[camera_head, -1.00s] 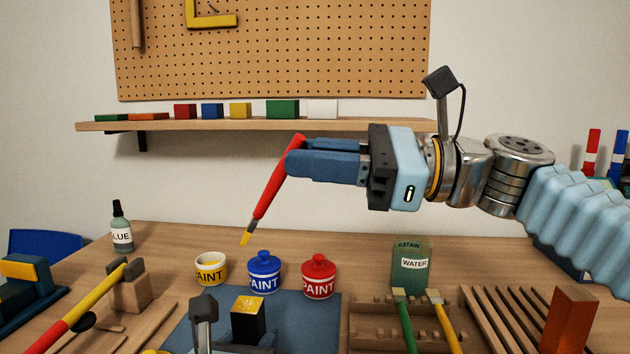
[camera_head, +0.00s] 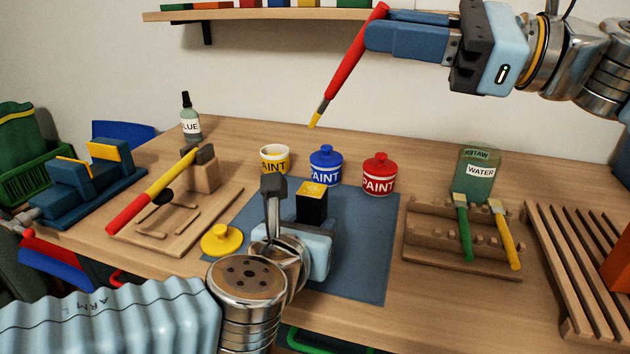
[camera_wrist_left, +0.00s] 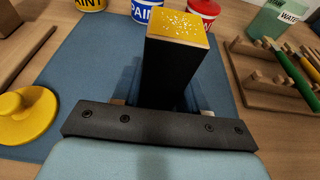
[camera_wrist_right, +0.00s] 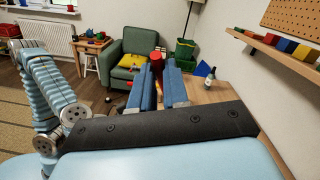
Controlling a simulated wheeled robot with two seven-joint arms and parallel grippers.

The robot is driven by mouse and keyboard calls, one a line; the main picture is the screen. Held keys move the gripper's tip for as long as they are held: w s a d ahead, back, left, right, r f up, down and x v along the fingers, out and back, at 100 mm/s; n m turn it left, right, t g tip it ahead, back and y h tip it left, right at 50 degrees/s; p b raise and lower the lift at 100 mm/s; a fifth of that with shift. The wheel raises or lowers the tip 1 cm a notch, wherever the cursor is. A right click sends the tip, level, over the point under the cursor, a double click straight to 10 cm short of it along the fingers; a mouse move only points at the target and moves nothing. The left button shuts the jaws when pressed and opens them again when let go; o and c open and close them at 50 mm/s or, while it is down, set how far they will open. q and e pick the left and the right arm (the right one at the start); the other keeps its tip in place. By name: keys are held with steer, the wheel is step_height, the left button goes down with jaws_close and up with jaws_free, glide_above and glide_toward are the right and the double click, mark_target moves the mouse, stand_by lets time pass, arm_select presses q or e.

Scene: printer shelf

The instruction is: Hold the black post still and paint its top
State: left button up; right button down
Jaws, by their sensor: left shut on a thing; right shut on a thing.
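The black post (camera_head: 312,208) stands upright on the blue mat (camera_head: 365,255). Its top is yellow with small pale flecks, also clear in the left wrist view (camera_wrist_left: 178,27). My left gripper (camera_head: 308,226) is shut on the post low down; its fingers are mostly hidden by its own body. My right gripper (camera_head: 382,32) is shut on a red brush (camera_head: 350,65), held tilted high above the table. The brush's yellow tip points down in the air, apart from the post.
Closed blue (camera_head: 325,167) and red (camera_head: 379,175) paint pots stand behind the post. A wooden rack with a green and a yellow brush (camera_head: 505,235) and a water jar (camera_head: 477,173) are at right.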

arm_select(q)
steer(key=o, duration=1.2)
steer(key=shift+c, duration=0.2)
